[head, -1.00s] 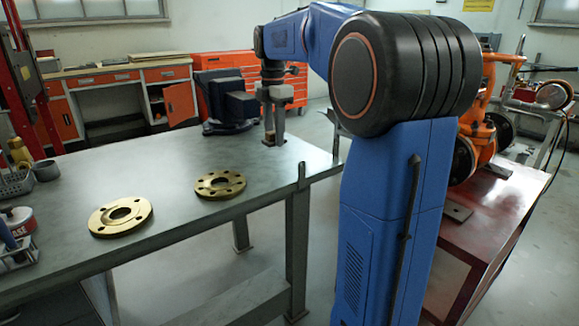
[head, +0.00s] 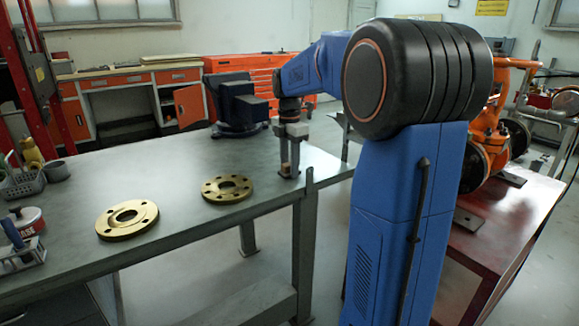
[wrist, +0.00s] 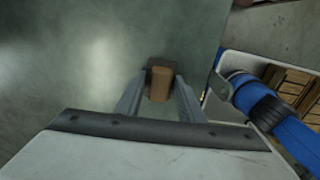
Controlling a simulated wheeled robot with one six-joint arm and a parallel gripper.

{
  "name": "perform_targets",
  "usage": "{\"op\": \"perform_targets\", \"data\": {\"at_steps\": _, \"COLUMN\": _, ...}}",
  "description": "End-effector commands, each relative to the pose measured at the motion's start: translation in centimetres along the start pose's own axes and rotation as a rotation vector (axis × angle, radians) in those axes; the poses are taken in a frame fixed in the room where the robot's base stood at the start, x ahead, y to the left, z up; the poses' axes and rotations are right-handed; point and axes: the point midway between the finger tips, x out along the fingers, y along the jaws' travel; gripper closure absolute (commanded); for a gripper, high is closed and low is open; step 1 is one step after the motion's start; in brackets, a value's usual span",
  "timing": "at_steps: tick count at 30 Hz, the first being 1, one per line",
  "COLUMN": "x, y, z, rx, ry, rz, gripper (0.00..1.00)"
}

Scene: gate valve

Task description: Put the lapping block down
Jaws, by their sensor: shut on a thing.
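The lapping block (wrist: 160,86) is a small brown block between the two fingertips of my gripper (wrist: 161,92) in the wrist view. My gripper is shut on it. In the head view my gripper (head: 288,160) points down over the right end of the grey bench (head: 160,178), near its right edge. The block shows there only as a small brown patch (head: 286,170) low between the fingers. It is at or just above the bench top; I cannot tell whether it touches. A dark patch lies beside the block in the wrist view.
Two brass flanges, one left (head: 127,220) and one nearer (head: 227,189), lie on the bench left of my gripper. A dark blue vise (head: 238,105) stands behind. A post (head: 309,185) rises at the front edge. Bench top around the block is clear.

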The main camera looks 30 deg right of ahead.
Motion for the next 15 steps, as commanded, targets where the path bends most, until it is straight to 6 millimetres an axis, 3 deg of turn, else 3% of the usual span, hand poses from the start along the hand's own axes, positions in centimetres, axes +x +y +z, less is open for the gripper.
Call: {"op": "perform_targets", "data": {"at_steps": 15, "x": 0.84, "y": -0.03, "z": -0.01, "rx": 0.0, "ry": 0.0, "rz": -0.001, "gripper": 0.89}}
